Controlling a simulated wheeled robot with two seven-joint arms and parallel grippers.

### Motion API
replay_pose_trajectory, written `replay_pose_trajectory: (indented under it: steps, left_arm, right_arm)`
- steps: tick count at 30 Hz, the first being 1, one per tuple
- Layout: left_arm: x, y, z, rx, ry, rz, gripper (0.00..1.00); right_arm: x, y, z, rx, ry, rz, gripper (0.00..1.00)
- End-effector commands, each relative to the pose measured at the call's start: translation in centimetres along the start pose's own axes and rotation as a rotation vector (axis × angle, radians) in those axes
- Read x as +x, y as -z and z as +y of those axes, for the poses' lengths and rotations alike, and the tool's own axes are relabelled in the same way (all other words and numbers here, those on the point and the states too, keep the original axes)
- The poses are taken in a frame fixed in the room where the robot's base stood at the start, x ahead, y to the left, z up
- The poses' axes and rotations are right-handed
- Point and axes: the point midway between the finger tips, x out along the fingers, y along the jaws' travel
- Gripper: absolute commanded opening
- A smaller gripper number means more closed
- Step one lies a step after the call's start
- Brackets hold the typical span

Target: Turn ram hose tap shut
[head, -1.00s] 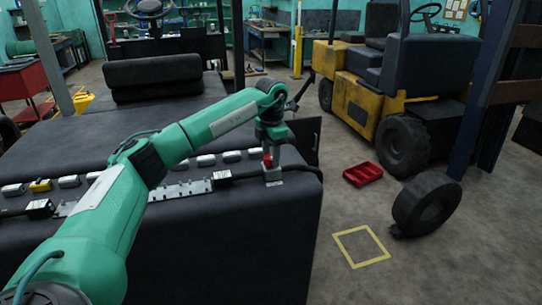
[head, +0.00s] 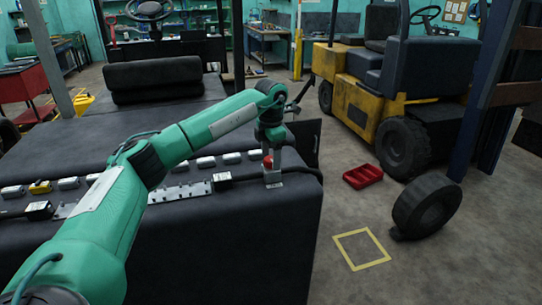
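The ram hose tap (head: 267,161) shows as a small red handle on a grey metal block (head: 273,178) near the right end of the dark forklift body's top. A black hose runs out of the block to the right. My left gripper (head: 268,149) points straight down right over the red handle, its fingertips at or very close to it. The fingers are small and partly merge with the handle, so I cannot tell whether they are shut on it. My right gripper is not in view.
A row of grey connectors and a metal plate (head: 187,191) lies left of the tap on the dark body (head: 225,240). On the floor are a red tray (head: 363,176), a yellow square outline (head: 362,249) and a loose tyre (head: 427,206). A yellow forklift (head: 354,100) stands behind.

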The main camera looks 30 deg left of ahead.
Motion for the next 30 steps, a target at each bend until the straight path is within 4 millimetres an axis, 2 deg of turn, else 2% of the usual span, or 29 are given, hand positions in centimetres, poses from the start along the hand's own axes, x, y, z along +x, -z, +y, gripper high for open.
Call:
replay_pose_trajectory:
  steps: [7, 11, 14, 24, 30]
  left_arm:
    - [-0.1, 0.0, 0.0, 0.000, 0.001, 0.001, 0.63]
    - [-1.2, -0.1, 0.0, 0.000, -0.001, -0.002, 0.63]
    - [-2.9, -0.1, 0.0, 0.000, -0.001, -0.003, 0.63]
    - [-10.2, -0.1, 0.0, -0.001, -0.001, -0.002, 0.63]
    - [-12.8, 0.0, 0.0, 0.000, -0.001, 0.000, 0.63]
  right_arm:
    - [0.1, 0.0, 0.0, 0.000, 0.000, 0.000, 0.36]
    - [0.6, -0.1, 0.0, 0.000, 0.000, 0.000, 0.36]
    - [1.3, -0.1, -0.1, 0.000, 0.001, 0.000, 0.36]
    - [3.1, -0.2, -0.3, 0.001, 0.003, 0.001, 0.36]
    - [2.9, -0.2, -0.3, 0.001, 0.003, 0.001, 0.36]
